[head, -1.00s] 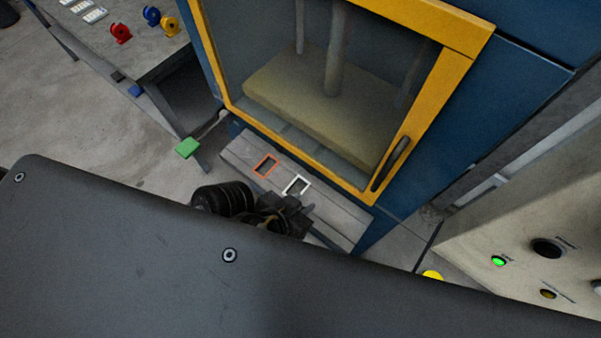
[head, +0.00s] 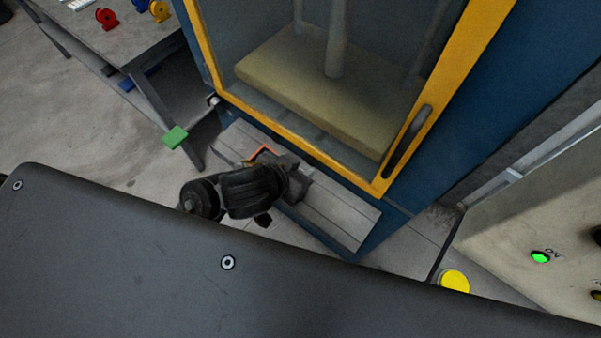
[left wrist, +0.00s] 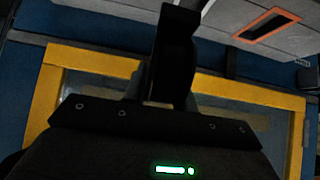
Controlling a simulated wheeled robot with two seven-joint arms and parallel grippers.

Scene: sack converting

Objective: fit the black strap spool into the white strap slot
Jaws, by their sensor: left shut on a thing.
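My left gripper (head: 297,182) is over the grey ledge at the foot of the machine, shut on a dark thing that I take to be the black strap spool. In the left wrist view the black spool (left wrist: 178,65) is a dark rounded shape between the fingers, hard to tell from them. The white strap slot is hidden behind the gripper in the head view; a small pale piece at the right edge of the left wrist view may be part of it. I cannot tell whether the spool touches the ledge. My right gripper is out of view.
An orange-framed slot (head: 263,151) is on the ledge (head: 335,222), partly covered; it also shows in the left wrist view (left wrist: 268,25). The machine's yellow door frame (head: 300,150) rises behind. A table with red (head: 106,18) and yellow (head: 159,10) spools stands back left.

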